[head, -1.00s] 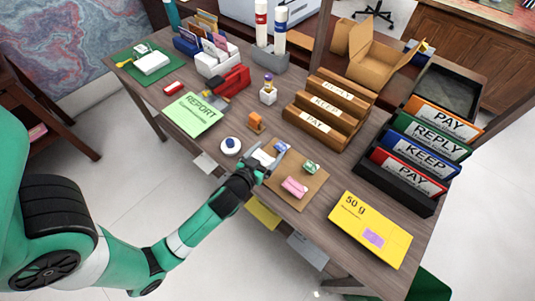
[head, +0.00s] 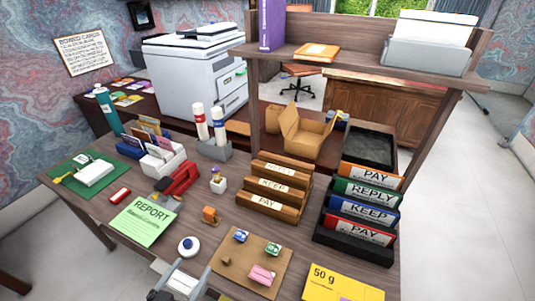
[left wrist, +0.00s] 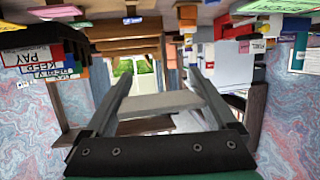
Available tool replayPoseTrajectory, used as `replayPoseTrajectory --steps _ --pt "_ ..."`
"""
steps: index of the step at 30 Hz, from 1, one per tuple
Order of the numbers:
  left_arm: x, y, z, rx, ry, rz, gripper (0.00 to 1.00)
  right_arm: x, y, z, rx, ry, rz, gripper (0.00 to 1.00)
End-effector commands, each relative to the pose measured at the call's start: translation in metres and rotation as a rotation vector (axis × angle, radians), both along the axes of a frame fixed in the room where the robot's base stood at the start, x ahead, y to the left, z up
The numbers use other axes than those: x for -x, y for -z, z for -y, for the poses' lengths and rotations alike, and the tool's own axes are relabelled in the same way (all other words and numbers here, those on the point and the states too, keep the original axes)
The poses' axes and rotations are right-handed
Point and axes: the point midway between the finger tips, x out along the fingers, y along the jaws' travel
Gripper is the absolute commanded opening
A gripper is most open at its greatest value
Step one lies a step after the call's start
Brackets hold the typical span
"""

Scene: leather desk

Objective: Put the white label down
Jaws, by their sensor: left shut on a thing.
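The white label (left wrist: 165,103) is a flat pale piece held between the fingers of my left gripper (left wrist: 160,95). In the head view my left gripper (head: 182,282) is at the bottom edge, by the desk's front edge and left of the brown board (head: 240,270). The white label (head: 183,281) also shows there between the fingers, raised clear of the board. The gripper is shut on it. The board carries a blue block (head: 240,236), a green block (head: 271,249), a pink block (head: 262,275) and a small brown piece (head: 226,261). My right gripper is not in view.
A round white-and-blue item (head: 188,246) stands just beyond the gripper. A green report sheet (head: 146,220) lies to the left. A yellow 50 g packet (head: 340,287) is at right. A wooden stepped rack (head: 273,190) and a black file holder (head: 352,246) stand behind.

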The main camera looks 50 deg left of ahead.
Motion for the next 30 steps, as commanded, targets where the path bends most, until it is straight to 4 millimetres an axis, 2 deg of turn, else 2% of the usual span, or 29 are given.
replayPoseTrajectory --steps 4,8,11,15,21,24,27,28,30 --pt "-0.003 -0.001 0.003 0.0 0.013 0.001 0.4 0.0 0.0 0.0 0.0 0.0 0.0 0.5" --pt "-0.027 -0.012 0.013 -0.002 0.072 0.008 0.4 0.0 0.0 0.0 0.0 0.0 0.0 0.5" --pt "-0.058 -0.011 0.036 -0.001 0.161 0.006 0.4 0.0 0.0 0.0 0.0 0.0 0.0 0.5" --pt "-0.099 -0.003 0.076 0.0 0.319 0.003 0.4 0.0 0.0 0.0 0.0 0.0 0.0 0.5" --pt "-0.138 0.01 0.133 0.002 0.546 0.001 0.4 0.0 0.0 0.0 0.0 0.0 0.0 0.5" --pt "-0.142 0.021 0.149 0.004 0.628 -0.002 0.4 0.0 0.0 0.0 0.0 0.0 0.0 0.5" --pt "-0.142 0.022 0.154 0.002 0.676 0.003 0.4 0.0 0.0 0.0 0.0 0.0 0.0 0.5" --pt "-0.142 0.017 0.154 0.001 0.684 0.002 0.4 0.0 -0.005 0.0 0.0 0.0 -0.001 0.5" --pt "-0.142 -0.006 0.155 -0.001 0.685 0.0 0.4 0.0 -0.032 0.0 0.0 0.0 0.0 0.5"
